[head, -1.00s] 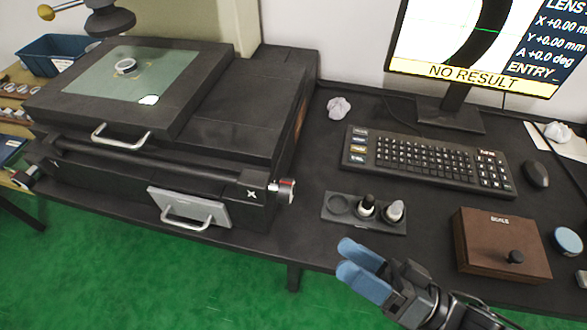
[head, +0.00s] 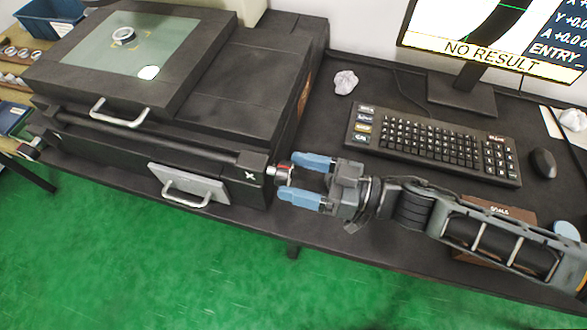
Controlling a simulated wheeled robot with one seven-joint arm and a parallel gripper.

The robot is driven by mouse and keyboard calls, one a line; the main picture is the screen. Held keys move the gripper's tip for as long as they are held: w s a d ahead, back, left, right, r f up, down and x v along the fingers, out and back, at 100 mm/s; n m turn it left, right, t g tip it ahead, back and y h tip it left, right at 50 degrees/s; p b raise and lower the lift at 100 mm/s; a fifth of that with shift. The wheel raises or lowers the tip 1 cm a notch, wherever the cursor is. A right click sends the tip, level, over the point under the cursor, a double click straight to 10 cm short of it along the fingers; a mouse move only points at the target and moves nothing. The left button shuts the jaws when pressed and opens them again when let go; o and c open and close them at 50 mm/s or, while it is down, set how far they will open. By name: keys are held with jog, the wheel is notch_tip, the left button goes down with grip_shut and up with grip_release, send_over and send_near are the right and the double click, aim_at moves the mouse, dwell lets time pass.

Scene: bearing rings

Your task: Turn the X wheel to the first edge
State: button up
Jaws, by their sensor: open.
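The X wheel (head: 283,174) is a small silver and dark knob with a red mark, at the right front corner of the measuring machine (head: 215,150), beside a white X. My gripper (head: 291,178) points left at it, with its two blue fingers apart, one on the far side and one on the near side of the wheel. Whether the fingers touch it cannot be told. A pale ring (head: 123,36) lies on the machine's glass stage (head: 95,60). The monitor (head: 490,50) reads NO RESULT; its upper part is cut off.
A keyboard (head: 430,145), a mouse (head: 543,163) and crumpled paper (head: 345,82) lie on the dark desk. My arm covers most of a brown box (head: 515,213) and hides the bottle tray. A silver handle (head: 187,195) sticks out at the machine's front.

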jog(key=shift+w+a, duration=0.2)
jog(key=shift+a, duration=0.45)
jog(key=c, duration=1)
jog(key=n, duration=0.4)
jog(key=shift+n, duration=0.3)
jog(key=shift+c, duration=0.2)
jog(key=o, duration=1)
jog(key=shift+o, duration=0.2)
jog(key=shift+d+b, duration=0.1)
jog(key=shift+b, duration=0.2)
jog(key=b+v, duration=0.1)
jog(key=v, duration=0.6)
jog(key=shift+s+d, duration=0.2)
jog(key=shift+d, duration=0.05)
